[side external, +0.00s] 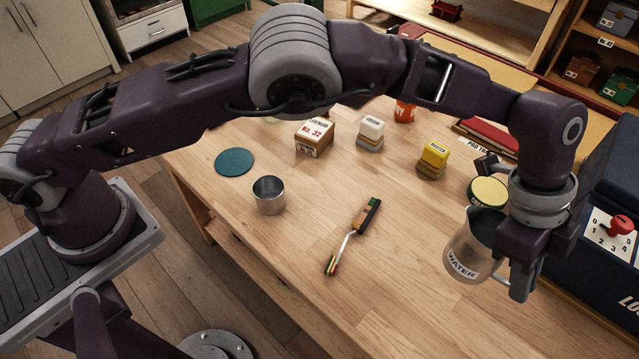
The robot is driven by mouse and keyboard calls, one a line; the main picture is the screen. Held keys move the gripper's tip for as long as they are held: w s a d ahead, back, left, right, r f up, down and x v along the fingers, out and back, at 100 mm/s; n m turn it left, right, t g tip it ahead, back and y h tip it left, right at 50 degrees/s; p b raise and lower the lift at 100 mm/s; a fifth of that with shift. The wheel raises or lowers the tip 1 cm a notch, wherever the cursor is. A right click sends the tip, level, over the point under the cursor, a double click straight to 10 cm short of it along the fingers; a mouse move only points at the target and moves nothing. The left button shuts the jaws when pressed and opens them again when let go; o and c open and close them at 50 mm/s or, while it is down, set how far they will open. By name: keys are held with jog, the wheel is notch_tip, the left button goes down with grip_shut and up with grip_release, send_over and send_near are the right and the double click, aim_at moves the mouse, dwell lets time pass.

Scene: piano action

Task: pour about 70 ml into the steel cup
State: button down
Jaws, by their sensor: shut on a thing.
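The steel cup (269,195) stands upright on the wooden table, left of centre. Its inside looks empty from here, though its bottom is hard to see. My gripper (522,278) is at the right, shut on a metal pitcher (474,250) labelled WATER. The pitcher is on the gripper's left side and looks slightly tilted. It appears held above the table, well to the right of the cup. The liquid inside the pitcher cannot be seen. My gripper hides part of the pitcher's handle side.
A teal disc (234,162) lies behind the cup. Small boxes (315,136), a yellow block (433,160) and a round tin (488,192) stand farther back. A blue box with a dial (612,235) is at right.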

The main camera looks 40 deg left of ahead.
notch_tip(320, 180, up, 4)
jog(key=shift+r, duration=0.3)
jog(key=shift+n, duration=0.5)
jog(key=a, duration=0.2)
jog(key=w+a+f, duration=0.1)
jog(key=a, duration=0.1)
jog(key=w+a, duration=0.1)
jog(key=a, duration=0.2)
jog(key=shift+w+f, duration=0.15)
jog(key=shift+f, duration=0.15)
jog(key=s+a+r+m+g, duration=0.1)
jog(key=s+a+m, duration=0.3)
jog(key=s+a, duration=1.5)
jog(key=f, duration=1.3)
jog(key=shift+d, duration=0.25)
